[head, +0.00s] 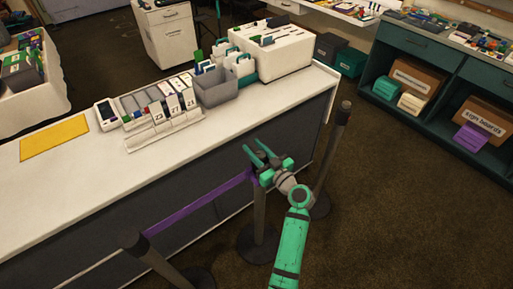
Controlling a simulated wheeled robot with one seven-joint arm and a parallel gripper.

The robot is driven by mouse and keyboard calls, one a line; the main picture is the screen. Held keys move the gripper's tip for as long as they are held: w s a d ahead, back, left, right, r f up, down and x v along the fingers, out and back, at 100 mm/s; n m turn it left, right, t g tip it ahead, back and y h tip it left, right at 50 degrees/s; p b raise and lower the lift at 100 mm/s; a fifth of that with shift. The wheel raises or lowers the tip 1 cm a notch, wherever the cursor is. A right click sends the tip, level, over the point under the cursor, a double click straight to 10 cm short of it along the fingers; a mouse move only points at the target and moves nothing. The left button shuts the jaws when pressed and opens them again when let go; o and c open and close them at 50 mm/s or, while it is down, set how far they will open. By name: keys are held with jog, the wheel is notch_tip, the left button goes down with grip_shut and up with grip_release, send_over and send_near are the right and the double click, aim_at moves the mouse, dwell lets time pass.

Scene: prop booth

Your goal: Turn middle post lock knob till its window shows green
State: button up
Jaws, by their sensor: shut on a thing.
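The middle post (259,218) is a dark pole on a round base in front of the counter. A purple belt (205,203) runs from its head to the left post (152,252). My gripper (258,157) is at the head of the middle post, its green fingers pointing up and left toward the counter. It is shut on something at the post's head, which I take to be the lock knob. The fingers and wrist hide the knob, and I cannot see its window or its colour.
The right post (333,150) stands close to my arm's right. The white counter (75,185) behind carries a yellow mat (54,138), a card rack (165,128) and a grey bin (216,88). Teal shelves (437,80) stand at the right; brown floor between is clear.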

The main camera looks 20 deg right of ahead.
jog(key=shift+s+a+f+n+g+y, duration=0.1)
jog(key=shift+s+a+n+g+y, duration=0.25)
jog(key=shift+n+g+y, duration=1.3)
jog(key=shift+s+a+r+n+g+y, duration=0.1)
jog(key=shift+s+a+n+g+y, duration=0.25)
jog(key=shift+n+g+y, duration=1.25)
jog(key=shift+s+a+f+n+g+y, duration=0.15)
jog(key=shift+a+n+g+y, duration=0.35)
jog(key=shift+n+g+y, duration=1.1)
jog(key=shift+m+y, duration=0.25)
jog(key=shift+y, duration=0.2)
jog(key=shift+o, duration=0.2)
jog(key=o, duration=0.9)
jog(key=shift+c, duration=0.2)
jog(key=shift+o, duration=0.9)
jog(key=shift+d, duration=0.1)
